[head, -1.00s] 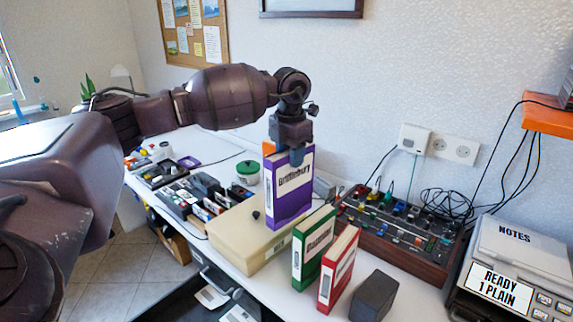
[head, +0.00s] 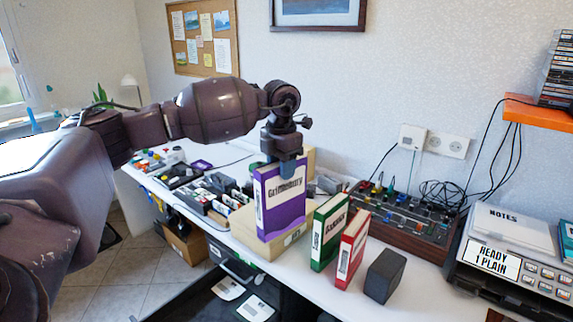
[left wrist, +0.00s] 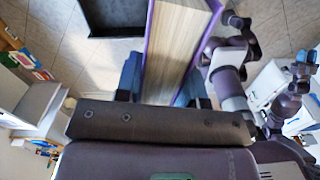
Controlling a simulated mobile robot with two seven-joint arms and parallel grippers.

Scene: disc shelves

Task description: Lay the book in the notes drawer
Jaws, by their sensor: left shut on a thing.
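My left gripper (head: 284,170) is shut on the top of a purple book (head: 280,202) with a white label. The book hangs upright in front of a beige box (head: 240,232) on the white table. In the left wrist view the same book (left wrist: 178,45) shows its page edges between the blue fingers. The word NOTES is on the pale top of a grey machine (head: 500,217) at the right; I cannot tell which part is the notes drawer.
A green book (head: 328,235), a red book (head: 352,250) and a dark grey block (head: 383,277) stand right of the held book. A mixer (head: 410,232) with cables is behind. A dark open space with pale papers (head: 228,288) lies low in front of the table.

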